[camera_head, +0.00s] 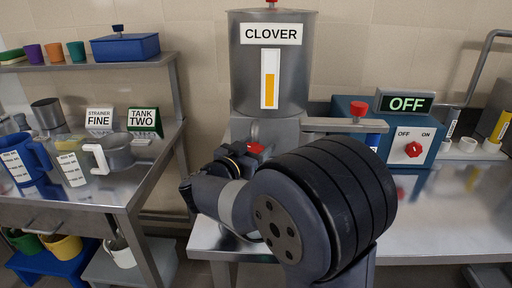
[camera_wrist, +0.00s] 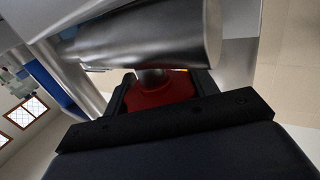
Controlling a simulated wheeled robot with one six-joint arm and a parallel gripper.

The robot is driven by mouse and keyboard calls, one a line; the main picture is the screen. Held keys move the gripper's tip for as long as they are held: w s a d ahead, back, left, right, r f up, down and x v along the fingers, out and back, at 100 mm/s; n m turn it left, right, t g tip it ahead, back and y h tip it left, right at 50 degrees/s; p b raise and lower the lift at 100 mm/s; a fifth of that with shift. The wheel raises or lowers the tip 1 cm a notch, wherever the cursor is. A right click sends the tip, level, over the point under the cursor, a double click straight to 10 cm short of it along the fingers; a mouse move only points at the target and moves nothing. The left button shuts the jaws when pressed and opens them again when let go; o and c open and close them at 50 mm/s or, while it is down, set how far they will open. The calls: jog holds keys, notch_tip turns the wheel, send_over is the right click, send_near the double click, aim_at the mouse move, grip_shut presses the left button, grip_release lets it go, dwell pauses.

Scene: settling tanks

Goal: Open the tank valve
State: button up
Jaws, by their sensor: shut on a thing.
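The steel tank (camera_head: 271,75) labelled CLOVER stands on the bench, with an amber level strip (camera_head: 270,79) on its front. A red valve handle (camera_head: 255,148) shows low on the tank's front, just above my arm. In the wrist view the red handle (camera_wrist: 162,92) sits between the two dark fingers of my gripper (camera_wrist: 160,98), under a steel pipe (camera_wrist: 150,38). My gripper is shut on it. In the head view my arm hides most of the gripper and the tank's lower front.
A blue control box (camera_head: 385,130) with a red knob at OFF and a lit OFF sign (camera_head: 405,103) stands to the right. A side table (camera_head: 95,190) at left holds jugs, a strainer and signs. The bench (camera_head: 460,200) is clear at front right.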

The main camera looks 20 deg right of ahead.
jog(key=shift+t, duration=0.3)
jog(key=shift+n+t+y, duration=0.3)
jog(key=shift+n+y, duration=0.2)
jog(key=shift+y, duration=0.1)
jog(key=n+t+y, duration=0.2)
jog(key=y, duration=0.1)
jog(key=shift+w+a+f, duration=0.1)
jog(key=shift+w, duration=0.05)
jog(key=shift+w+a+n+t+y+b, duration=0.15)
jog(key=shift+n+t+y+b, duration=0.25)
jog(key=shift+n+y, duration=0.4)
jog(key=shift+s+a+n+t+y+b, duration=0.1)
jog(key=shift+n+t+y+b, duration=0.2)
jog(key=shift+n+t+y, duration=0.45)
jog(key=shift+g+y, duration=0.25)
jog(key=shift+y, duration=0.1)
jog(key=o, duration=1)
